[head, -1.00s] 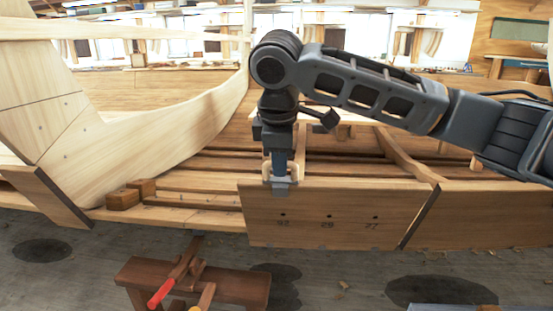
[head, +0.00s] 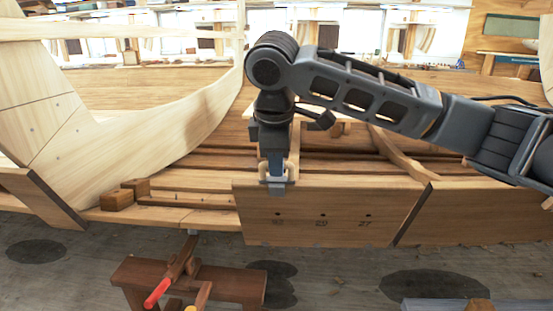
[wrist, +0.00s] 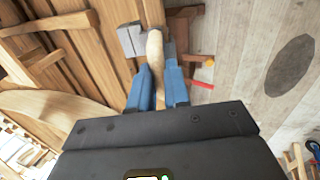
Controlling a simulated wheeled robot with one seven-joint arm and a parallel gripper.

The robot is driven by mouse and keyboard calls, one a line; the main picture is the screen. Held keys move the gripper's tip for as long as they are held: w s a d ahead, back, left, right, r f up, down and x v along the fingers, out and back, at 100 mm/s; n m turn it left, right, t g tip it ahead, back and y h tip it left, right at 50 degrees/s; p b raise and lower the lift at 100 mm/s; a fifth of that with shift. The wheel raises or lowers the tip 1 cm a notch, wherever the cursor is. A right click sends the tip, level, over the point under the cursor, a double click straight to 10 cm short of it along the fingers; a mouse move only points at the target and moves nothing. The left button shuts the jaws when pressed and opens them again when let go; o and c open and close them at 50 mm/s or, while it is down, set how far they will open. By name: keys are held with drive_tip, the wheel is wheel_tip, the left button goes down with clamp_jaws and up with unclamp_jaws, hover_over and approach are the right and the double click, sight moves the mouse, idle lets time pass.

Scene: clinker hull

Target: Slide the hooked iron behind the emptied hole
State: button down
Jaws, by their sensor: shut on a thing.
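My gripper (wrist: 160,88) has blue fingers closed around the pale wooden handle (wrist: 155,48) of the hooked iron. The iron's grey metal part (wrist: 131,40) shows beyond the fingertips in the wrist view. In the head view my gripper (head: 276,165) points down at the top edge of the front plank (head: 340,205), near its left end. The grey iron (head: 277,188) overlaps that edge there. How far its hook reaches behind the plank is hidden. Several small dark holes (head: 321,215) with marks under them run along the plank. The leftmost is almost straight below the iron.
A brown wooden stand (head: 225,284) with a red-handled tool (head: 158,292) is in front of the hull. Two wooden blocks (head: 118,199) lie left on the hull's lower planking. A dark-edged joint (head: 413,215) bounds the plank at right.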

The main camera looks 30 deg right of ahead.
drive_tip(key=c, duration=1)
unclamp_jaws()
wheel_tip(320, 180, up, 8)
drive_tip(key=p, duration=0.7)
drive_tip(key=shift+r, duration=0.1)
